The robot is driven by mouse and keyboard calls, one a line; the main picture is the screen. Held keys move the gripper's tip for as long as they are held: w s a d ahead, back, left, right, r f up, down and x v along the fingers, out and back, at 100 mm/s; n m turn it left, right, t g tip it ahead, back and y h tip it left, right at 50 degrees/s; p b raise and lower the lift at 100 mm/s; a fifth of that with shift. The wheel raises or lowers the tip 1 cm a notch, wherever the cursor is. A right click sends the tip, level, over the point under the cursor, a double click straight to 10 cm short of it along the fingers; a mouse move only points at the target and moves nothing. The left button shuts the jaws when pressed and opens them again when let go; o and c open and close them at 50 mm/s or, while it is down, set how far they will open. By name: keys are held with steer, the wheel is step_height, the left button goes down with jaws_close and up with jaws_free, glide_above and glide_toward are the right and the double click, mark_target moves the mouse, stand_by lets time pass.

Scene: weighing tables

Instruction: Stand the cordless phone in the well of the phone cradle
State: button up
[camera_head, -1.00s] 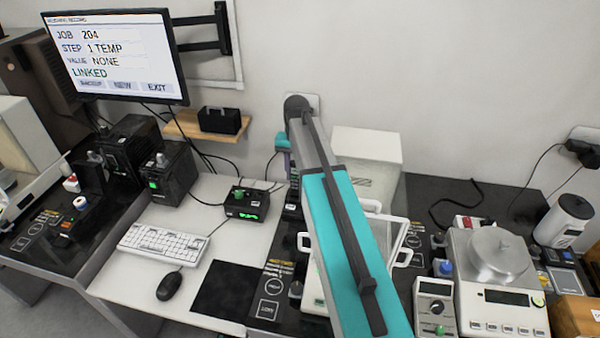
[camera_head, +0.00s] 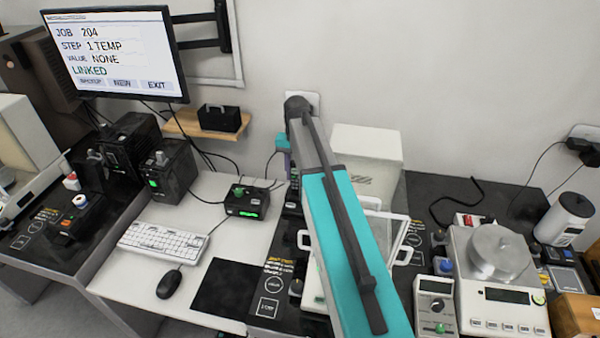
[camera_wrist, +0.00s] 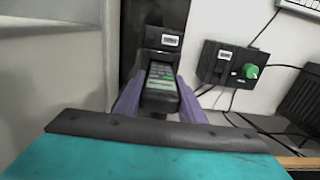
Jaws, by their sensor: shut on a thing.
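The cordless phone (camera_wrist: 160,84) is dark, with a small screen and a keypad that face up in the wrist view. My gripper (camera_wrist: 159,90) is shut on it, one purple finger on each side. The phone cradle (camera_wrist: 163,38), black with a white label, is directly beyond the phone in the wrist view. The phone's far end meets or overlaps the cradle in the picture; I cannot tell whether it sits fully in the well.
A black box with a green light (camera_head: 247,202) stands left of the cradle, its cables running behind. A white cabinet (camera_head: 366,160) is to the right.

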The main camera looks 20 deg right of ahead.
steer(key=shift+f, duration=0.75)
stand_by(0.8)
steer(key=o, duration=1.2)
steer(key=shift+o, duration=1)
steer(key=o, duration=0.4)
steer(key=shift+w+r, duration=0.1)
steer(key=shift+r+p, duration=2.15)
steer(key=shift+r, duration=1.55)
